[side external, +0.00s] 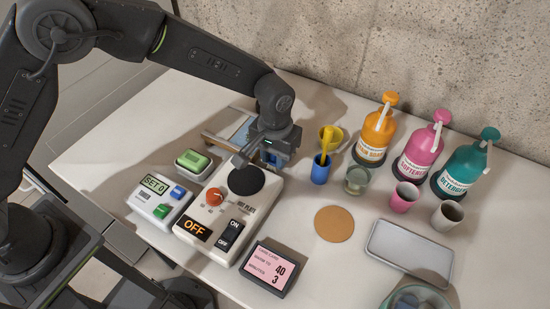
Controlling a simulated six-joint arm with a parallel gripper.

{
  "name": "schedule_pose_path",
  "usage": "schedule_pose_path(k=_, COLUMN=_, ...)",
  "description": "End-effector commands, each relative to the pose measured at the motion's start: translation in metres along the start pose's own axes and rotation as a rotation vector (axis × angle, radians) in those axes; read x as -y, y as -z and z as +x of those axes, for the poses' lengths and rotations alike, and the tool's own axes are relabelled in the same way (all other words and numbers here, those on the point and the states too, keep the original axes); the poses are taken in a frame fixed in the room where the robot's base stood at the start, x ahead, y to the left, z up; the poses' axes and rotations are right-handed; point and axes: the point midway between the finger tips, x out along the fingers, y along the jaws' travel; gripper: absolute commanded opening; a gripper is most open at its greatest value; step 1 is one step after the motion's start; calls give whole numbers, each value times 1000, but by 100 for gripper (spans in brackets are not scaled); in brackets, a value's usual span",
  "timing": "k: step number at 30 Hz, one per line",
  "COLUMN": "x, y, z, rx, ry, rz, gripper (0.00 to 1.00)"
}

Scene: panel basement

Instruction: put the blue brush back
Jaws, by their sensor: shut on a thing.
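My gripper (262,153) is over the back of the hot plate, beside its dark round plate. It is shut on a blue thing (276,158), which shows only in part below the gripper body. This looks like the blue brush, but its full shape is hidden. Whether it touches the surface below I cannot tell. A blue cup (320,172) stands to the right of my gripper with a yellow tool (326,140) upright in it.
The hot plate (222,222) reads OFF. A timer (157,200), green block (194,161) and pink card (270,266) surround it. A framed panel (213,138) lies behind. Glass (357,180), cups and pump bottles (422,145) stand right. Bare table surrounds the cork disc (334,223).

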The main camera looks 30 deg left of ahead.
Motion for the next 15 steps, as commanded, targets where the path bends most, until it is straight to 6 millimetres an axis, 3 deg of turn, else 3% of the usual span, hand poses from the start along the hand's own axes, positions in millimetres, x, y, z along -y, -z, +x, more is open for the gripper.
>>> schedule_pose_path(k=3, x=0, y=0, z=14, rx=1, ry=0, rz=0, gripper=1)
schedule_pose_path(k=14, x=0, y=0, z=18, rx=1, ry=0, rz=0, gripper=1)
schedule_pose_path(k=15, x=0, y=0, z=18, rx=1, ry=0, rz=0, gripper=30)
